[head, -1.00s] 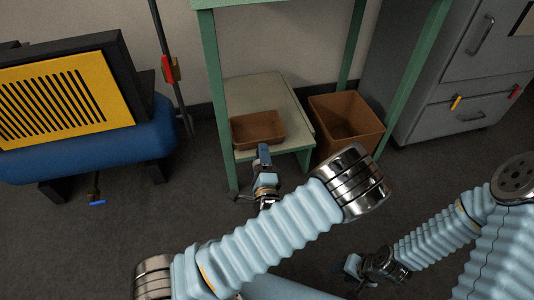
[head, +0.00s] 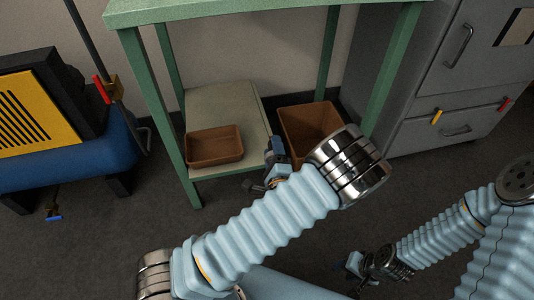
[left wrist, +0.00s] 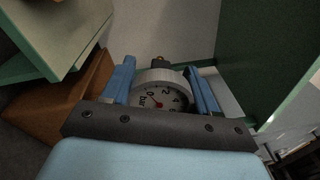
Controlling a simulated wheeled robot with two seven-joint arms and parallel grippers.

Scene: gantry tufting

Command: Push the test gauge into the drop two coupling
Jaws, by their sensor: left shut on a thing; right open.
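The test gauge (left wrist: 160,98), a round white dial marked "bar", sits between the two blue fingers of my left gripper (left wrist: 160,88) in the left wrist view. In the head view my left gripper (head: 276,152) is in front of the green bench, between the brown tray and the brown bin; I cannot make out the gauge there. My right gripper (head: 356,268) is low at the right, over the floor, open. I cannot identify the drop two coupling; a dark pipe with a red handle (head: 102,88) stands at left.
A green bench (head: 250,10) has a lower shelf with a brown tray (head: 214,146). A brown bin (head: 308,125) stands beside it. A grey cabinet (head: 425,75) is at right, a blue tank (head: 70,160) at left. The floor in front is clear.

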